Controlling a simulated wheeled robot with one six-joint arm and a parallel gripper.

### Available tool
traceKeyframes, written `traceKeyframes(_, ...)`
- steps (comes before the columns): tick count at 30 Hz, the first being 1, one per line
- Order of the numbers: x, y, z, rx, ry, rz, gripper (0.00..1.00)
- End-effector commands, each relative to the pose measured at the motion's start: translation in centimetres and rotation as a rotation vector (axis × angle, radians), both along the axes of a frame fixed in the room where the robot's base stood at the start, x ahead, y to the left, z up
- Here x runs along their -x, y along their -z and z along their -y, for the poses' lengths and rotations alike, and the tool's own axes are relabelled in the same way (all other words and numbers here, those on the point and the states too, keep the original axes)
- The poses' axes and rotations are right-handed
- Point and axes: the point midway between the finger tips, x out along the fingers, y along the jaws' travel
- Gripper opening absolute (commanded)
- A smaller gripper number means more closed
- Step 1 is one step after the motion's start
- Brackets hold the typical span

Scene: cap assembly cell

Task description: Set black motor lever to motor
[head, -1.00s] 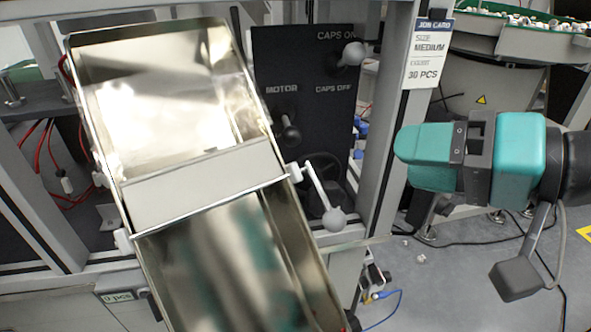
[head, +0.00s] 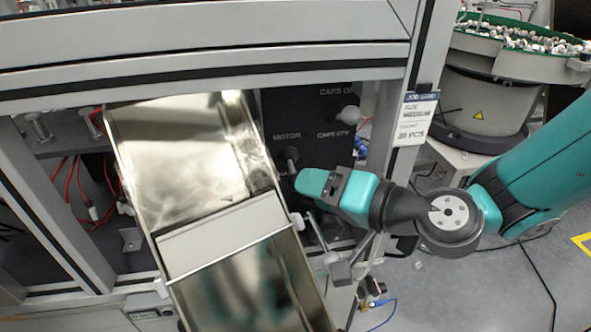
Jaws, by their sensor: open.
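The motor lever (head: 290,156) is a small dark knob on the black panel (head: 305,110), just below the MOTOR label. My teal gripper (head: 303,182) reaches in from the right, its tip just below and right of the knob. The tip is seen from the side and partly covers the panel. The jaws are open, and I see nothing held between them. I cannot tell whether the tip touches the lever or which way the lever is set.
A metal chute (head: 183,170) stands close left of the lever. A grey ball-ended caps lever (head: 350,115) sticks out at the panel's upper right. A job card (head: 412,118) hangs on the right post. A frame beam (head: 210,70) crosses above the panel.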

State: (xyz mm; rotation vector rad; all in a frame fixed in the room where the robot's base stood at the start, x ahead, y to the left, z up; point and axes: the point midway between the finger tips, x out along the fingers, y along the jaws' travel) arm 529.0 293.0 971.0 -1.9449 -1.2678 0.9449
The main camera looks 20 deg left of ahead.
Motion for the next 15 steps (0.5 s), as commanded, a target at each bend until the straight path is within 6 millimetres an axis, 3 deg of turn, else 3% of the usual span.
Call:
traceKeyframes(6, -0.9, 0.6, -3.3, 0.000, -0.002, 0.000, 0.54)
traceKeyframes(15, -1.3, 1.1, -4.4, -0.001, 0.001, -0.001, 0.54)
